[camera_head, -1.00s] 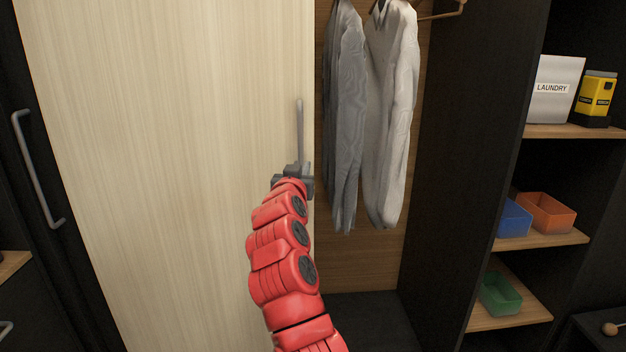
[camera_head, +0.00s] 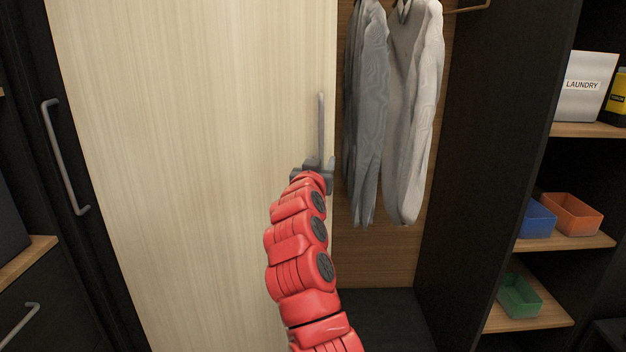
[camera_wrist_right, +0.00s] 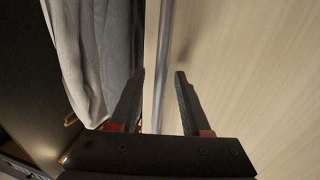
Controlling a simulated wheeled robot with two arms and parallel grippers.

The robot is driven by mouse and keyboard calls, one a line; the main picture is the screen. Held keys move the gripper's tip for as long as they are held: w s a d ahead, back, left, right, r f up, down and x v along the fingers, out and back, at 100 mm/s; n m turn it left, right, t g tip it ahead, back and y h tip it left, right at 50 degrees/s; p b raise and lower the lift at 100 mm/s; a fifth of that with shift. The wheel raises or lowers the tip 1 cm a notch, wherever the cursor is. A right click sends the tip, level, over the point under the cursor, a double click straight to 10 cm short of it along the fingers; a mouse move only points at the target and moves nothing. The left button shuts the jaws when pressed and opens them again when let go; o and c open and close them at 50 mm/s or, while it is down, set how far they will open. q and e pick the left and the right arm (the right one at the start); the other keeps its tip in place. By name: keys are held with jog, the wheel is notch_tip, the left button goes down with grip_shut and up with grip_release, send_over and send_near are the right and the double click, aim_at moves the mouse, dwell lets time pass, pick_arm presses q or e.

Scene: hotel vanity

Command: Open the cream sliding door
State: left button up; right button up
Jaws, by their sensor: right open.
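The cream sliding door (camera_head: 200,150) fills the left and middle of the head view, and its right edge stands beside an open wardrobe bay. A vertical grey bar handle (camera_head: 321,125) is fixed near that right edge. My right gripper (camera_head: 318,164) is at the lower part of the handle. In the right wrist view, my open gripper (camera_wrist_right: 158,95) has one finger on each side of the handle (camera_wrist_right: 164,50), with gaps showing. The cream door (camera_wrist_right: 260,60) lies behind it. My left gripper is not in view.
Grey and white garments (camera_head: 395,110) hang in the open bay right of the door. A dark upright panel (camera_head: 500,130) separates it from shelves with a laundry box (camera_head: 584,88) and coloured bins (camera_head: 570,213). A dark panel with a handle (camera_head: 66,160) stands at the left.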

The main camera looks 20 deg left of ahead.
jog(key=s+d, duration=0.2)
jog(key=s, duration=1.4)
jog(key=shift+s+d, duration=0.3)
